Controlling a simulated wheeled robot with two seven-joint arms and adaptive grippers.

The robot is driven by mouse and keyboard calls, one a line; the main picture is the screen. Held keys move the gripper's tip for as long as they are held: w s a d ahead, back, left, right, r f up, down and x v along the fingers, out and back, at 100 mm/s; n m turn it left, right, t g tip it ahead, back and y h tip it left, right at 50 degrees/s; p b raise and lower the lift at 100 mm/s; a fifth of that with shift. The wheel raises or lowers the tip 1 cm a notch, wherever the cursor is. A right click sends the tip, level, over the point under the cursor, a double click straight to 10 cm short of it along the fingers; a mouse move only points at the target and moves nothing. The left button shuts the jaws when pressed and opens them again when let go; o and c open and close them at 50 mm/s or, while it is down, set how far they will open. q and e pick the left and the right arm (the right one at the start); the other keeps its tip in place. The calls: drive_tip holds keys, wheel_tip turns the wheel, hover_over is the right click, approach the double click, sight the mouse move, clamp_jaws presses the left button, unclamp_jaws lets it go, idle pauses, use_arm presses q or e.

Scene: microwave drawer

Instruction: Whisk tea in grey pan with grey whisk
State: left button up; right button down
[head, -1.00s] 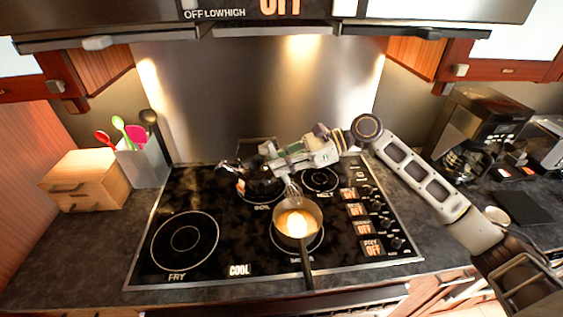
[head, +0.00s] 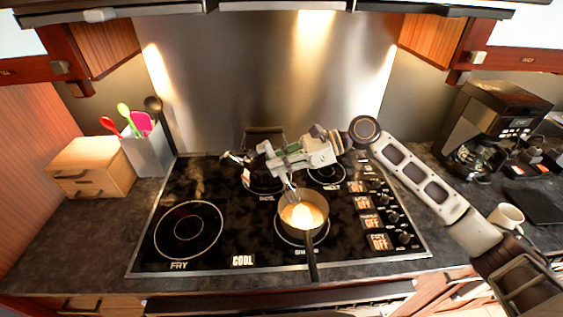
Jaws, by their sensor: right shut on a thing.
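The grey pan (head: 312,247) sits on the front right burner of the black cooktop, its handle pointing to the front edge. Brown tea (head: 301,214) with a bright reflection lies in it. My right gripper (head: 275,160) is above and a little behind the pan, shut on the grey whisk (head: 291,190). The whisk's wires point down at the back left rim of the pan; whether their tips touch the tea is hard to tell. Much of the whisk's handle is hidden by the gripper. My left gripper is not in view.
A dark kettle (head: 258,183) stands on the back burner, partly behind my right gripper. The front left burner (head: 188,232) is bare. A utensil holder (head: 149,153) and a wooden drawer box (head: 91,167) stand at left. A white mug (head: 507,216) and coffee maker (head: 492,128) stand at right.

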sight(292, 183)
drive_tip(key=shift+a+f+b, duration=0.2)
drive_tip(key=shift+f+b, duration=0.2)
drive_tip(key=shift+f, duration=0.05)
drive_tip(key=shift+d+f, duration=0.45)
drive_tip(key=shift+f, duration=0.8)
drive_tip(key=shift+d+f, duration=0.5)
drive_tip(key=shift+f, duration=0.8)
drive_tip(key=shift+d+f, duration=0.45)
drive_tip(key=shift+f, duration=0.8)
drive_tip(key=shift+d, duration=0.15)
